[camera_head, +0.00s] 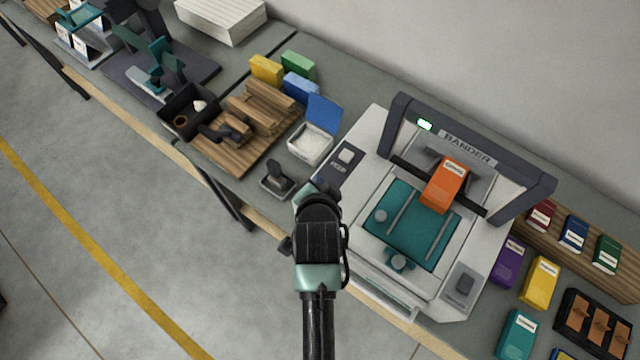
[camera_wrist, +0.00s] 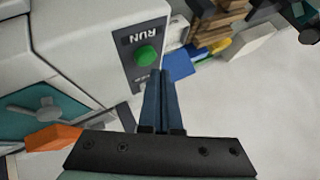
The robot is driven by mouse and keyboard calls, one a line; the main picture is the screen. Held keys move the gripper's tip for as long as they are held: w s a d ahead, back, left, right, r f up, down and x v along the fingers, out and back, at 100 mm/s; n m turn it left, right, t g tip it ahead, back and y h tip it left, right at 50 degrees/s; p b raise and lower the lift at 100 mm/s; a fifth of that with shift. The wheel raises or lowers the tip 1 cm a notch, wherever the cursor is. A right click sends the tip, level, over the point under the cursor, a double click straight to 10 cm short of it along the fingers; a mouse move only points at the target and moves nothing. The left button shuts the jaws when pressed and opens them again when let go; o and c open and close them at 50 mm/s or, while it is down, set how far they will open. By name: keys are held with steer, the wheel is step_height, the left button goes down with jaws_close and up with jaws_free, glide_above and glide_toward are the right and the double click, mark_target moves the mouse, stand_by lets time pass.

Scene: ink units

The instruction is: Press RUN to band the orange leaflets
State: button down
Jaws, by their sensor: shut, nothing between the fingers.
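The bander (camera_head: 400,118) stands right of centre in the head view. A stack of orange leaflets (camera_head: 445,185) lies on it across the dark bar, above the teal bed (camera_head: 410,225); its orange edge also shows in the wrist view (camera_wrist: 52,137). The control panel (camera_head: 335,172) is on the bander's left side. In the wrist view the green button (camera_wrist: 147,55) sits beside the RUN label (camera_wrist: 140,37). My gripper (camera_wrist: 162,73) is shut and empty, its fingertips just right of the button in the picture. Contact cannot be told. In the head view my arm hides the button.
A white box with a blue lid (camera_head: 310,143), a black stand (camera_head: 277,180) and wooden blocks (camera_head: 262,110) lie left of the panel. Several coloured packs (camera_head: 540,282) and a dark tray (camera_head: 595,322) are at the right. A green light (camera_head: 425,124) glows on the bander's frame.

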steer(key=shift+f, duration=0.45)
steer(key=shift+f+b, duration=0.55)
stand_by(0.5)
stand_by(0.3)
steer(key=shift+r+p, duration=1)
step_height(320, 180, up, 5)
steer(key=p, duration=0.4)
steer(key=shift+p, duration=0.4)
steer(key=shift+d, duration=0.1)
stand_by(2.4)
